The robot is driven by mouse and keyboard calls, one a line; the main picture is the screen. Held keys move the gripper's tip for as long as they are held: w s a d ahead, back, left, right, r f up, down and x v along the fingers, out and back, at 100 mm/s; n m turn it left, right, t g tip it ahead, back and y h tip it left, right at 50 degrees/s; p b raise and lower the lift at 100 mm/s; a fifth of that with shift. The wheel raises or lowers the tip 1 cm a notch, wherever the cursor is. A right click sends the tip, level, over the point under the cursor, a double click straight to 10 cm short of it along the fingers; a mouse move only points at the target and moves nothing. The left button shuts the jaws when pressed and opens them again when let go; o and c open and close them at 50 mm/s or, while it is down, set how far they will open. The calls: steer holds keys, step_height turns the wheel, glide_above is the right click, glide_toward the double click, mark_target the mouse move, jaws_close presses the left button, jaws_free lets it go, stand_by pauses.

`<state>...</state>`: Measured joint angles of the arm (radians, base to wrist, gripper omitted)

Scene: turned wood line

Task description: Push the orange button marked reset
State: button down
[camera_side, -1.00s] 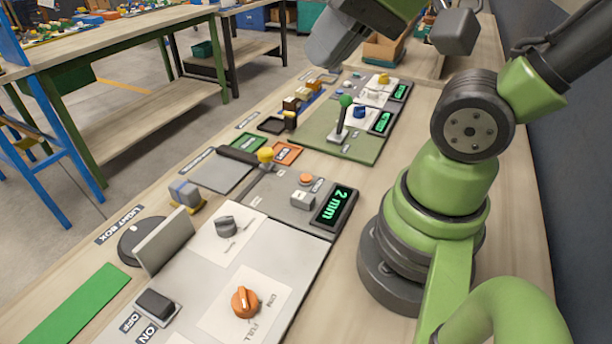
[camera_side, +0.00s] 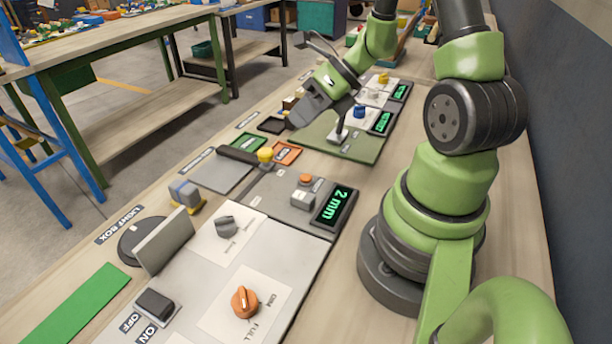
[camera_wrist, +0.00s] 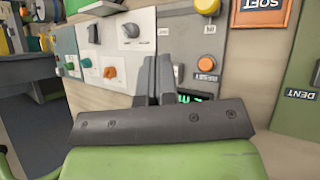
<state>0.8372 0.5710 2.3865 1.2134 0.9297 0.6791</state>
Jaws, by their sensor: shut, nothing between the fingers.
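The orange button (camera_side: 305,179) is a small round cap on a grey panel, beside a white rocker switch and a green display reading 2 mm. In the wrist view the orange button (camera_wrist: 207,64) shows right of my fingers, with a small upside-down label by it, too small to read surely. My gripper (camera_side: 297,119) is shut and empty, in the air above and beyond that panel, apart from the button. In the wrist view my gripper (camera_wrist: 157,62) has its fingers together, partly hiding the display (camera_wrist: 190,98).
A larger orange dial (camera_side: 245,302) sits on the nearer white panel. A green panel (camera_side: 350,147) with other controls lies beyond, below my gripper. An upright grey plate (camera_side: 165,241) stands at the left.

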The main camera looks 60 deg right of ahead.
mark_target(307, 175)
steer(key=shift+s+d+f+m, duration=0.1)
steer(key=shift+d+f+m, duration=0.5)
steer(key=shift+m, duration=0.4)
steer(key=shift+a+f, duration=0.1)
steer(key=shift+f, duration=0.1)
steer(key=shift+f, duration=4.3)
steer(key=shift+f, duration=0.4)
steer(key=shift+f, duration=0.35)
steer(key=shift+r, duration=0.8)
